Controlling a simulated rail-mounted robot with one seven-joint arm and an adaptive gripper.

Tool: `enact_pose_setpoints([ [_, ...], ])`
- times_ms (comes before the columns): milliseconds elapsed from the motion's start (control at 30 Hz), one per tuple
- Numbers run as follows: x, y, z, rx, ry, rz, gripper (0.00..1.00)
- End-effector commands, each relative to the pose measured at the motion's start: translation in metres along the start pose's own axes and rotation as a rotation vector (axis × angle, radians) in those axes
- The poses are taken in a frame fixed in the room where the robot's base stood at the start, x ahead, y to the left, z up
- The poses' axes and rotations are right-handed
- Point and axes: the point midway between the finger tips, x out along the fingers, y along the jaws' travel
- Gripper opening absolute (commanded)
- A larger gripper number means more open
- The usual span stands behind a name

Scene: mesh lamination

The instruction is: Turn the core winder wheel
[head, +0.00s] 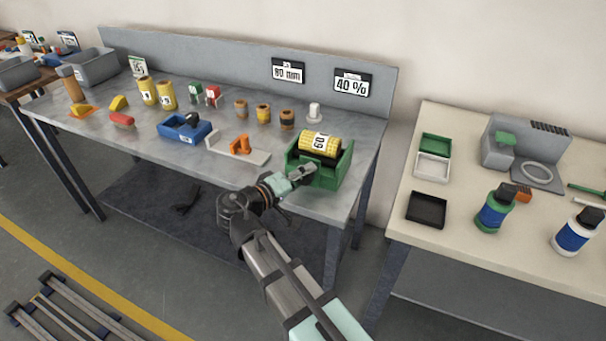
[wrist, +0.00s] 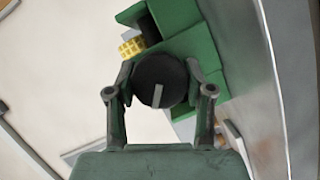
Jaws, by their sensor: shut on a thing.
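The core winder is a green box-like stand (head: 335,175) at the right end of the grey table, with a yellow roll marked 60 (head: 320,143) lying across its top. In the wrist view the winder's dark round wheel (wrist: 161,82) with a pale line on its face sits between the two fingers of my gripper (wrist: 160,95). The fingers touch the wheel from both sides. In the head view my gripper (head: 300,173) is at the winder's front left, and the wheel is hidden there. The green stand also shows behind the wheel in the wrist view (wrist: 235,25).
An orange part on a pale plate (head: 240,147) and a blue tool holder (head: 184,130) stand left of the winder. Several small spools and a white piece (head: 314,112) stand behind. A second table at right holds a black tray (head: 427,209) and bottles (head: 493,210).

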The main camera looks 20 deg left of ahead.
Motion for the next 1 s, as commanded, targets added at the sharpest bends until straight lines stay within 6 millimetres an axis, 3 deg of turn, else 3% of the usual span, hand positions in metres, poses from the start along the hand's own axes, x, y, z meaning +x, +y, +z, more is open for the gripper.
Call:
enact_pose_setpoints([
  [300,0.0008,0.0005,-0.0014,-0.107,0.002,0.047,0.17],
  [800,0.0009,0.0006,-0.0015,-0.123,0.003,0.054,0.17],
  [833,0.0009,0.0006,-0.0015,-0.123,0.003,0.054,0.59],
  [867,0.0009,0.0006,-0.0014,-0.123,0.002,0.053,0.7],
  [900,0.0008,0.0005,-0.0013,-0.123,0.002,0.053,0.78],
  [1000,0.0007,0.0003,-0.001,-0.122,0.002,0.053,0.78],
])
